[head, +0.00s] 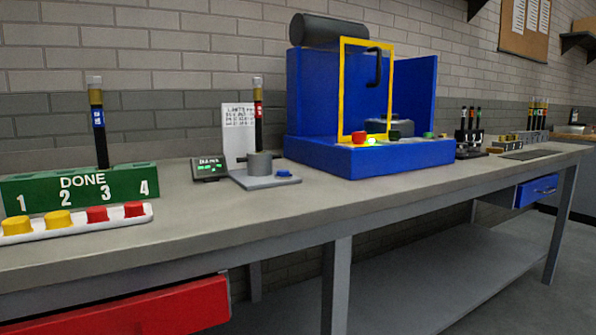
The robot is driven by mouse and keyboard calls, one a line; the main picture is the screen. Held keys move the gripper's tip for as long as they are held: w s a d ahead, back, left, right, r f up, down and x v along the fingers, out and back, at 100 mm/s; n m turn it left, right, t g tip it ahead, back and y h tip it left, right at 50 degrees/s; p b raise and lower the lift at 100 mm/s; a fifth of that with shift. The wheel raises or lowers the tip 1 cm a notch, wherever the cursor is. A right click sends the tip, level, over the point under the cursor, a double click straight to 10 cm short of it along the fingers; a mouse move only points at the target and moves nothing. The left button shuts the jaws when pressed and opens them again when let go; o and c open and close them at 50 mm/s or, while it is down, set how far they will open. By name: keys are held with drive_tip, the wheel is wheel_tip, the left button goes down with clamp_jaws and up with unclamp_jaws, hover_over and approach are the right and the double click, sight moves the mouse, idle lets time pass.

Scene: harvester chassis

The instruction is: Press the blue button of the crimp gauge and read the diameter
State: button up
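The crimp gauge (265,180) is a grey plate with a cylindrical holder on the bench at centre left. Its blue button (284,173) is at the right of the plate. A black hose piece with a red label and gold end (258,112) stands upright in the holder. A small dark display (210,168) beside the gauge shows green characters, too small to read surely. A white sheet with printed lines (238,130) stands behind. My gripper is not in view.
A green DONE rack (80,188) holds a blue-labelled hose at left, behind a white tray (125,219) of yellow and red caps. A blue press with a yellow frame (370,158) stands right of the gauge. Bare bench top (230,213) lies in front.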

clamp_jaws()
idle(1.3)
